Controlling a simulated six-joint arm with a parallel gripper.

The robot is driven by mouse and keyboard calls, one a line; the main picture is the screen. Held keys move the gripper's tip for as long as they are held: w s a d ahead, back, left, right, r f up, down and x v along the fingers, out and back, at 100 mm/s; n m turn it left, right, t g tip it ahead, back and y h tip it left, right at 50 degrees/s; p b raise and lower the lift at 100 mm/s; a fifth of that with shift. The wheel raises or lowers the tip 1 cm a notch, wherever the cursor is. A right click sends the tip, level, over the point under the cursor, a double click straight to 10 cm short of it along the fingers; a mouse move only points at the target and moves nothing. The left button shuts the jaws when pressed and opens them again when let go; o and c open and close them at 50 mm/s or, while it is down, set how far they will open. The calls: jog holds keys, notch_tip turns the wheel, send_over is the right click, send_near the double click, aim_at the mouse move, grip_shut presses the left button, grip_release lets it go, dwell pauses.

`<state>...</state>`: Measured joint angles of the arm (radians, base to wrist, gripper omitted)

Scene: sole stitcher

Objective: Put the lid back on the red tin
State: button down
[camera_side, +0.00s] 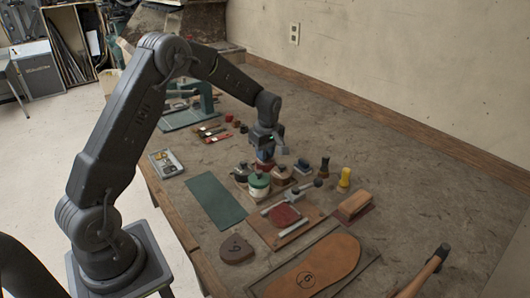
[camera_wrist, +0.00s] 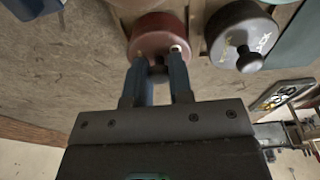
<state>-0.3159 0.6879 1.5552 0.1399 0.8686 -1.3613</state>
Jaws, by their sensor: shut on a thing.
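My gripper (camera_wrist: 160,65) has its two blue fingers closed around a small dark knob (camera_wrist: 158,73) in the wrist view. The knob belongs to a round dark red piece (camera_wrist: 150,37) just beyond the fingertips, which looks like the red lid. In the side view my gripper (camera_side: 265,154) points down behind the group of tins, with a bit of red (camera_side: 264,165) just below it. I cannot tell the tin's body from the lid, or whether the lid touches the tin, because the fingers and nearer tins hide that place.
A black tin (camera_side: 241,172) with a knobbed lid, a green tin (camera_side: 259,187) and a brown tin (camera_side: 281,176) stand close by. A grey-blue block (camera_side: 302,168) and two bottles, dark (camera_side: 324,168) and yellow (camera_side: 344,178), stand to the right. The bench's right back is clear.

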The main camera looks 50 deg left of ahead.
dwell(0.4)
jog(key=shift+c, duration=2.3)
grip_release()
jog(key=shift+r, duration=3.5)
jog(key=shift+c, duration=0.2)
grip_shut()
